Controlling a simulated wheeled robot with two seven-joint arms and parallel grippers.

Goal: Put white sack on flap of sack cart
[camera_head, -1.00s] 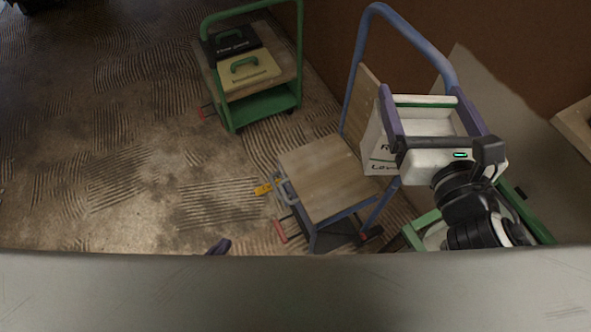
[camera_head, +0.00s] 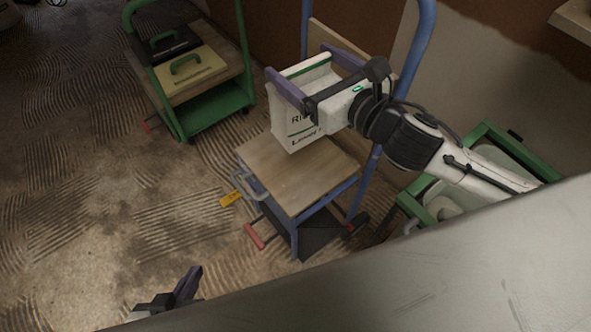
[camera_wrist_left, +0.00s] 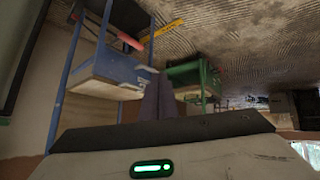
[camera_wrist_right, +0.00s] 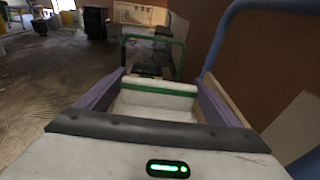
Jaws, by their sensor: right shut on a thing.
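The white sack (camera_head: 292,126) with dark print and a green stripe hangs upright in my right gripper (camera_head: 298,62), whose purple fingers close on its two sides. In the right wrist view its top (camera_wrist_right: 152,100) shows between the fingers. The sack cart has a blue frame (camera_head: 424,40) and a flat wooden flap (camera_head: 290,180). The sack is above the flap's back part; I cannot tell whether its bottom touches. My left gripper (camera_head: 190,284) is low and in front of the cart, partly in view; its fingers look together and empty in the left wrist view (camera_wrist_left: 159,98).
A green cart (camera_head: 213,112) with a black case (camera_head: 172,43) and a yellow case (camera_head: 188,72) stands behind at left. Another green frame (camera_head: 490,134) stands at right. A yellow tag (camera_head: 230,199) and grey handle (camera_head: 246,188) stick out at the flap's front. The floor at left is clear.

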